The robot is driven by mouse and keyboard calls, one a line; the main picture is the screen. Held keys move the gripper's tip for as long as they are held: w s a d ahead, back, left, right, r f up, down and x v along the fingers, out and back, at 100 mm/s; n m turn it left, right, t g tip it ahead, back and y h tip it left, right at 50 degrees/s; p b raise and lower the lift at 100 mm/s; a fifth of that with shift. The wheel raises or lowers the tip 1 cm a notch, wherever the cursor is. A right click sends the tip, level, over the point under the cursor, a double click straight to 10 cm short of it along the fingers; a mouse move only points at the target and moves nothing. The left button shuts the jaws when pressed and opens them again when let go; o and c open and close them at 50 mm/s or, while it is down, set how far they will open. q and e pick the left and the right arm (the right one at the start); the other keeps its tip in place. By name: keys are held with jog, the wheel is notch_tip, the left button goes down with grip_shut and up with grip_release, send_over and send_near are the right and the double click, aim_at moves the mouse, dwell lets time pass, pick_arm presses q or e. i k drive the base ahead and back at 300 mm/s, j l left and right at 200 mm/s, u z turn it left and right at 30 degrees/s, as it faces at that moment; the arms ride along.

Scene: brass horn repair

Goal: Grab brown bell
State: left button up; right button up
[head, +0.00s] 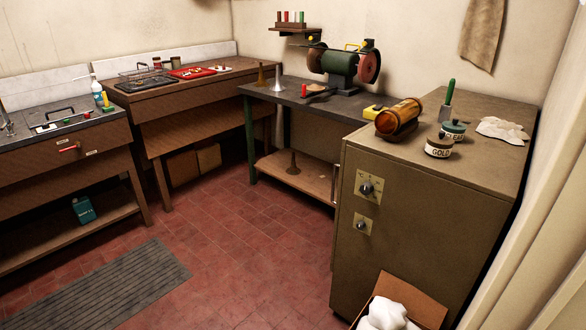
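Several flared, bell-like pieces are in the head view. A brown-gold bell (261,75) stands upright, flare down, at the left end of the dark bench. A paler grey bell (278,79) stands just to its right. A darker brown bell (293,163) stands on the lower shelf of the same bench, flare down and narrow end up. I cannot tell from the picture which brown one is the task's brown bell. Neither of my grippers is in view.
A metal cabinet (400,220) with an amber cylinder (399,116) and jars stands at right. An open box (412,300) is in front. The red tile floor (240,240) is mostly clear.

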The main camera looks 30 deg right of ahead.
aim_at(293, 170)
jog(key=u, duration=0.45)
jog(key=i+j+z, duration=0.1)
jog(key=i, duration=1.2)
jog(key=i+l+z, duration=0.2)
jog(key=i+z, duration=0.25)
jog(key=i, duration=0.25)
jog(key=i+z, duration=0.5)
jog(key=i, duration=0.15)
jog(key=i+j+z, duration=0.45)
jog(key=i, duration=0.25)
jog(key=i+z, duration=0.4)
jog(key=i, duration=1.6)
jog(key=l, duration=0.1)
